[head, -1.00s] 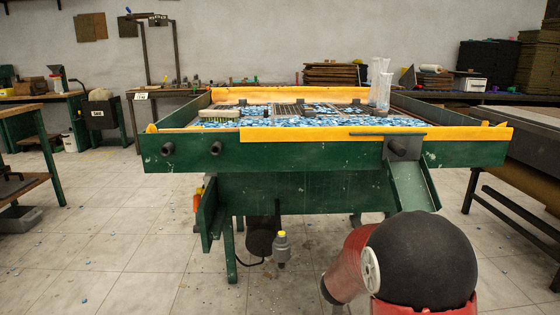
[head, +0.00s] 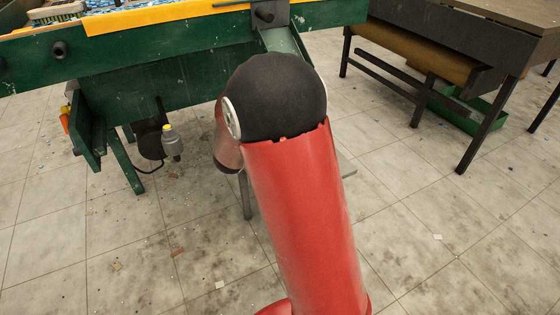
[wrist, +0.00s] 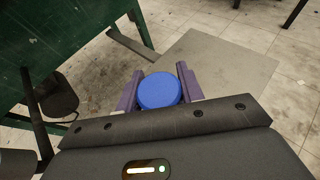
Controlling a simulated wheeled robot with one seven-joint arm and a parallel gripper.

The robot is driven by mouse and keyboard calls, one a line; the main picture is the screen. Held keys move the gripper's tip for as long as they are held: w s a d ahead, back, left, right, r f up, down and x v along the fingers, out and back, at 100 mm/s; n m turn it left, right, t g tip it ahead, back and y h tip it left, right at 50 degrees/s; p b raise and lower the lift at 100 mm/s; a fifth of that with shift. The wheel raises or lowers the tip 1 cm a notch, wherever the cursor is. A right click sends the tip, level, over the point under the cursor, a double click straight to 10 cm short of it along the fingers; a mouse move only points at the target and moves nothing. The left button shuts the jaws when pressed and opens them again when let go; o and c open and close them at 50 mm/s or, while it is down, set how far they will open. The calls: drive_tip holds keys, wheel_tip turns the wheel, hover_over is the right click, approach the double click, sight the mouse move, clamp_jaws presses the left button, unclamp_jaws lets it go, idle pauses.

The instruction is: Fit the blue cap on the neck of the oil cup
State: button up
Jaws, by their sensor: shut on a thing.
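My gripper (wrist: 159,88) is shut on the round blue cap (wrist: 160,91) in the wrist view, with one purple finger on either side of it. The cap's flat top faces the camera, so its underside is hidden. In the head view my gripper and the cap are hidden behind my own arm. A small grey fitting with a yellow top (head: 171,145) shows beside the dark motor under the green table; I cannot tell if it is the oil cup. No neck shows clearly near the cap.
The green table (head: 165,90) with a yellow-orange rim stands at the upper left. The dark motor (head: 149,140) hangs under it and also shows in the wrist view (wrist: 58,98). A flat grey plate (wrist: 220,75) lies beyond the cap.

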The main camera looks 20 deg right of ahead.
drive_tip(key=w+d+r+m+g+h, duration=0.1)
drive_tip(key=d+r+m+g+h, duration=0.1)
drive_tip(key=d, duration=0.3)
drive_tip(key=w+d+r+m+g+h, duration=0.2)
drive_tip(key=d+m+g, duration=0.2)
drive_tip(key=d, duration=0.1)
drive_tip(key=shift+d+r, duration=0.25)
drive_tip(key=shift+s, duration=0.1)
wheel_tip(320, 180, down, 20)
drive_tip(key=shift+r+b, duration=0.2)
drive_tip(key=shift+b, duration=0.6)
drive_tip(key=shift+f, duration=0.15)
drive_tip(key=shift+f, duration=0.15)
drive_tip(key=o, duration=0.9)
drive_tip(key=shift+o, duration=0.2)
